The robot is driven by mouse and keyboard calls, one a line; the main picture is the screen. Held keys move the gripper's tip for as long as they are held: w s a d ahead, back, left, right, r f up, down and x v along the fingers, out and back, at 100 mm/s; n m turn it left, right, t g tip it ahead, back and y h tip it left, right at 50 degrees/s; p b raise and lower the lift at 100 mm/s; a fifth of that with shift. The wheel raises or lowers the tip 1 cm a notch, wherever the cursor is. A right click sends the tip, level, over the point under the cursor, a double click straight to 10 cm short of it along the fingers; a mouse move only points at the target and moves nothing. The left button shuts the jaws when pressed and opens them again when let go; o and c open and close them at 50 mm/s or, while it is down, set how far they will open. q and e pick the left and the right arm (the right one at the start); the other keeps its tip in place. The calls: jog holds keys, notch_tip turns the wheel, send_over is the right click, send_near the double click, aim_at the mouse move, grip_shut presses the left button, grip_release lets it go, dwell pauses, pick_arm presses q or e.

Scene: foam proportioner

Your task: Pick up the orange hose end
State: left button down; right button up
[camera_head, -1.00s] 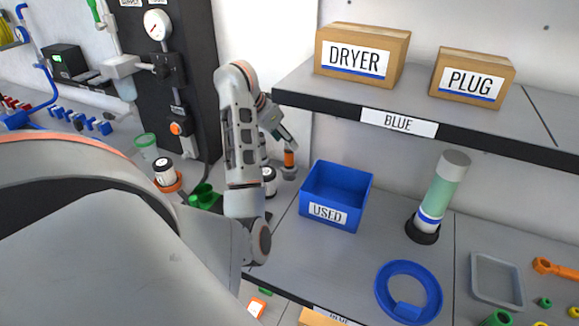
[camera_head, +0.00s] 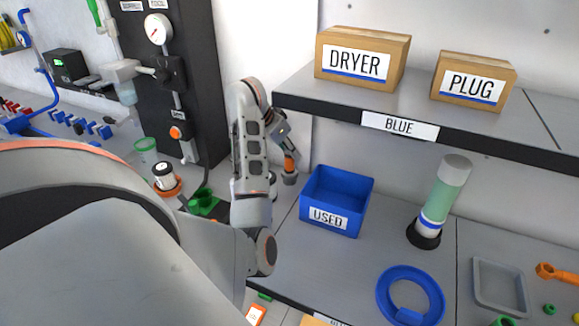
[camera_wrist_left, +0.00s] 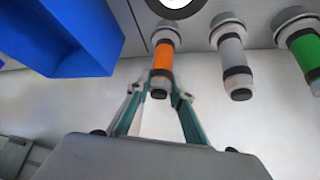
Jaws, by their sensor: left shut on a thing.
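The orange hose end (camera_wrist_left: 163,58) is a short orange cylinder with black bands, hanging from a grey fitting in the left wrist view. My left gripper (camera_wrist_left: 160,85) has its two fingers on either side of its lower black end and is shut on it. In the head view the orange hose end (camera_head: 290,163) shows at the tip of my left gripper (camera_head: 289,152), just left of the blue bin. The fingers partly hide it there. The hose end still sits at its grey fitting. My right gripper is not in view.
A grey hose end (camera_wrist_left: 232,62) and a green hose end (camera_wrist_left: 304,55) hang beside the orange one. The blue USED bin (camera_head: 337,200) stands close by on the grey bench. A shelf (camera_head: 400,125) with DRYER and PLUG boxes overhangs the bench.

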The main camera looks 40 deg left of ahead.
pick_arm(q)
jog(key=shift+r, duration=0.15)
notch_tip(320, 180, up, 9)
jog(key=shift+a+f+p, duration=0.1)
jog(key=shift+p, duration=0.95)
notch_tip(320, 180, up, 11)
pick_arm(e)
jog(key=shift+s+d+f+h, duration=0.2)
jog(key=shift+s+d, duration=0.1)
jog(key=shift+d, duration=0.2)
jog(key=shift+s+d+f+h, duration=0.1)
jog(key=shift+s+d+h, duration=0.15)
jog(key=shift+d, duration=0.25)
